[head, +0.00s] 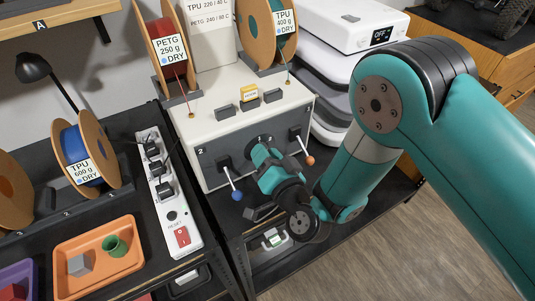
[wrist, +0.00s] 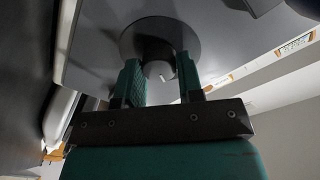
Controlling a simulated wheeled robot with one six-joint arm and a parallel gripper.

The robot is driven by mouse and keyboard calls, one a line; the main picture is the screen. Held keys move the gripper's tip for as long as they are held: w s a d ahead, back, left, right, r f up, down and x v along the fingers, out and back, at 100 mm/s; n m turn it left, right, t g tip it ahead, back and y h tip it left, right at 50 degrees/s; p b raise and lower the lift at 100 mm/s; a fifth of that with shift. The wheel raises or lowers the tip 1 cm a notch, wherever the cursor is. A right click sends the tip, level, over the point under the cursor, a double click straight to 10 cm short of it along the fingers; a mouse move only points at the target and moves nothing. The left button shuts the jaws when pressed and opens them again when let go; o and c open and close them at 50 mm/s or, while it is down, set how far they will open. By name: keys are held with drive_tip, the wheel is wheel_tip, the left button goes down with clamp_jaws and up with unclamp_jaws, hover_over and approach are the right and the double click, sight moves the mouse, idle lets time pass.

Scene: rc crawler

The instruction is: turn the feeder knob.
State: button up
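The feeder is a pale box (head: 235,108) with a dark front panel on a black shelf. Its dark round knob (head: 260,138) sits mid-panel, partly hidden by my gripper in the head view. In the wrist view the knob's wide disc (wrist: 158,28) is ahead, with a smaller hub and a white mark between the fingertips. My gripper (head: 262,152) reaches up to the knob from the front. In the wrist view its teal fingers (wrist: 163,82) are apart, one on each side of the hub. I cannot tell whether they touch it.
A blue-tipped lever (head: 236,195) and an orange-tipped lever (head: 310,160) stick out on either side of my gripper. Filament spools (head: 165,45) stand on top. A power strip (head: 168,190) and an orange tray (head: 98,285) lie to the left. Open floor is at lower right.

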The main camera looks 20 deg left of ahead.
drive_tip(key=shift+c, duration=0.8)
drive_tip(key=shift+m, duration=0.3)
drive_tip(key=shift+m+b, duration=1.25)
drive_tip(key=shift+m, duration=1.35)
drive_tip(key=o, duration=0.9)
drive_tip(key=shift+g, duration=0.3)
